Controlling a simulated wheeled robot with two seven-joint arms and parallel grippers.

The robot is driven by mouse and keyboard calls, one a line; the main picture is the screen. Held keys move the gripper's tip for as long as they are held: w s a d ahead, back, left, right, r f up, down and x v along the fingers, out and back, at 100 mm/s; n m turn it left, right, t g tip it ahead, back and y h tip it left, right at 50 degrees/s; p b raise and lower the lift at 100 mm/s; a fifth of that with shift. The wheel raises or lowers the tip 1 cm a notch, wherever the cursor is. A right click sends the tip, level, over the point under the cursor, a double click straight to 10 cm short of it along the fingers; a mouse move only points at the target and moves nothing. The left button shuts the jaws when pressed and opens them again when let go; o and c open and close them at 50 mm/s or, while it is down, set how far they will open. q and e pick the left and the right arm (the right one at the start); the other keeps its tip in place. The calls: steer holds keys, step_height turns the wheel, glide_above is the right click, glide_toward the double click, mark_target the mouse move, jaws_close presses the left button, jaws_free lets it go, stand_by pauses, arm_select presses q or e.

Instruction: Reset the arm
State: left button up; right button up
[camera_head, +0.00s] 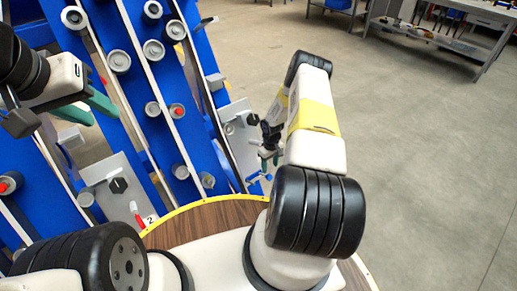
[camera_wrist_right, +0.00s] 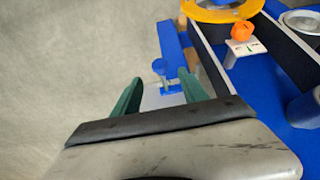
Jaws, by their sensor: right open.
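The task's own object is my arm. My right arm (camera_head: 318,120), white and black with a yellow band, reaches forward in the middle of the head view. My right gripper (camera_head: 268,158) is at its far end beside the chassis's right edge. In the right wrist view its two green fingers (camera_wrist_right: 160,80) are apart, with a blue bracket and a pale rod seen between or beyond them; contact cannot be told. My left gripper (camera_head: 90,108) is at the left, in front of the blue chassis (camera_head: 133,75); its green fingers are partly overlapped, so their opening is unclear.
The blue chassis, with rails and several round grey fittings, fills the left side. A grey plate (camera_head: 118,187) with a dark knob stands low in it. A grey workbench (camera_head: 440,38) is at the far top right. Open concrete floor lies on the right.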

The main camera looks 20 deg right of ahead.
steer(key=shift+r, duration=0.15)
stand_by(0.3)
steer(key=w+r+t, duration=0.1)
steer(key=w+r, duration=0.1)
steer(key=r, duration=0.8)
steer(key=w+r, duration=0.2)
steer(key=r, duration=0.9)
steer(key=s+a+r+m+t+h, duration=0.1)
steer(key=s+a+r, duration=0.1)
steer(key=r, duration=0.8)
steer(key=s+a+r+t, duration=0.1)
steer(key=a+r, duration=0.2)
steer(key=r, duration=0.6)
steer(key=s+a+r+m+t+y, duration=0.1)
steer(key=s+a+r, duration=0.2)
steer(key=s+r, duration=0.4)
steer(key=s+a+r, duration=0.3)
steer(key=s+r, duration=0.2)
steer(key=r, duration=0.4)
steer(key=s+a+r+t+y, duration=0.1)
steer(key=s+a+r, duration=0.1)
steer(key=s, duration=0.6)
steer(key=s+a+r+m+t+y, duration=0.1)
steer(key=s+a+r, duration=0.1)
steer(key=s, duration=0.7)
steer(key=shift+a+r, duration=0.4)
steer(key=shift+a, duration=0.45)
steer(key=shift+d, duration=0.1)
